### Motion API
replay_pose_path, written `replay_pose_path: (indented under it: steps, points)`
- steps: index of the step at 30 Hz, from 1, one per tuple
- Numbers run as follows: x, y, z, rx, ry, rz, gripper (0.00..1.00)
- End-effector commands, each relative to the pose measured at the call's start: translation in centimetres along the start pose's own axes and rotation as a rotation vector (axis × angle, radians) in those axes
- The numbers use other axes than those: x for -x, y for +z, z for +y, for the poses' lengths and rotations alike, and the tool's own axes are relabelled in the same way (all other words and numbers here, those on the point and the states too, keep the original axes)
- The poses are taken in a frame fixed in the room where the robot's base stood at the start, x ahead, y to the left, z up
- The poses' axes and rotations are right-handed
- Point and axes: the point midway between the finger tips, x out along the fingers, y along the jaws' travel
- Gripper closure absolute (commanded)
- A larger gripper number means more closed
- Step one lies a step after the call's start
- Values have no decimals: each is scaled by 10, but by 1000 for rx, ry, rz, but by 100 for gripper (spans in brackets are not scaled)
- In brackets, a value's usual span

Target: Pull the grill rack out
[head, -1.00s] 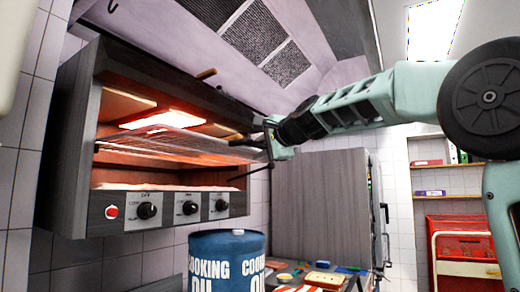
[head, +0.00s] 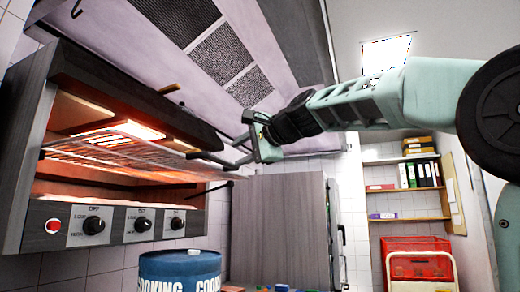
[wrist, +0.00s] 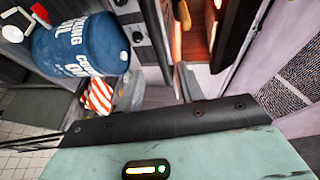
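The grill rack (head: 125,156) is a wire grid inside the open front of the glowing grill (head: 28,160), in the head view. It reaches out at the right, close to my gripper's fingers. My gripper (head: 204,145) is at the right front of the grill. Its two dark fingers look spread apart, with nothing clearly held between them. Whether a finger touches the rack or its handle cannot be told. In the wrist view, the gripper body (wrist: 160,140) fills the bottom and the grill's orange opening (wrist: 196,30) shows at the top; the rack is not clear there.
A blue cooking oil drum (head: 180,268) stands below the grill; it also shows in the wrist view (wrist: 80,45). A grey cabinet (head: 280,230) is behind my gripper. Shelves (head: 405,190) and a red crate (head: 418,258) stand at the right. A vent hood hangs above.

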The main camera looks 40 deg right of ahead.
Motion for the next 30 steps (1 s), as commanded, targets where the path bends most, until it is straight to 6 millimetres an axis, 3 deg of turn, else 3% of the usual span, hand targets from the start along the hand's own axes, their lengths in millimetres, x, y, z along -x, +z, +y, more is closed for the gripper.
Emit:
replay_pose_path:
  steps: [6, 12, 30]
  points:
    - [44, 0, 4, 0, -1, 2, 62]
    - [64, 0, 3, 0, 0, -1, 62]
    - [68, 0, 1, 0, 2, -1, 62]
